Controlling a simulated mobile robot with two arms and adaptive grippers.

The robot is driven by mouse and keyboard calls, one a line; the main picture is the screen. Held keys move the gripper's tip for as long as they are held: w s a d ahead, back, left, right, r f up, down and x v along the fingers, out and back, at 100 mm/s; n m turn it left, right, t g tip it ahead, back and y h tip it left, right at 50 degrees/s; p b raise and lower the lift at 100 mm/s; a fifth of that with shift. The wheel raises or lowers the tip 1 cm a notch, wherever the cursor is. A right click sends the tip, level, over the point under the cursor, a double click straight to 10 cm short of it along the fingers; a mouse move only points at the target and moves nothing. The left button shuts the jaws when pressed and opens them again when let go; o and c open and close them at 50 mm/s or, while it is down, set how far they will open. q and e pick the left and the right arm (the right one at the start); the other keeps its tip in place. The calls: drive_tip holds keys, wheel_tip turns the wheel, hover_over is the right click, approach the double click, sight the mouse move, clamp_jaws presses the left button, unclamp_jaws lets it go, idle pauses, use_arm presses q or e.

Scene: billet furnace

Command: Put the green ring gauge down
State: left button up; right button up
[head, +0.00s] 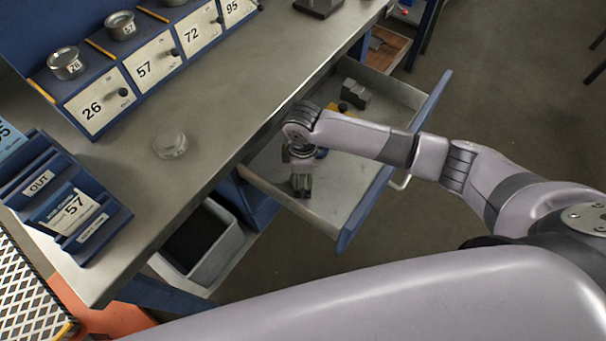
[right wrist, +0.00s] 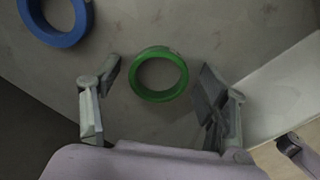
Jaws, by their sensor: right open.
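The green ring gauge (right wrist: 157,96) shows in the right wrist view, lying flat on the grey drawer floor (right wrist: 215,30). My right gripper (right wrist: 160,95) is open, its two fingers spread on either side of the ring with gaps between. In the head view my right gripper (head: 301,188) points down into the open drawer (head: 325,200). It largely hides the ring there. A blue ring (right wrist: 62,39) lies on the drawer floor to the left in the wrist view. My left gripper is not in view.
Grey blocks (head: 355,93) lie at the drawer's back. The drawer walls stand close around my right gripper. The bench top (head: 225,110) holds a clear round dish (head: 170,145), numbered boxes (head: 100,103) and a blue OUT rack (head: 95,237). A grey bin (head: 222,255) stands below.

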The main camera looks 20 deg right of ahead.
sight(303, 182)
wheel_tip(303, 182, up, 12)
drive_tip(key=shift+r+p, duration=0.2)
drive_tip(key=shift+p, duration=0.25)
drive_tip(key=shift+f, duration=0.1)
idle(0.7)
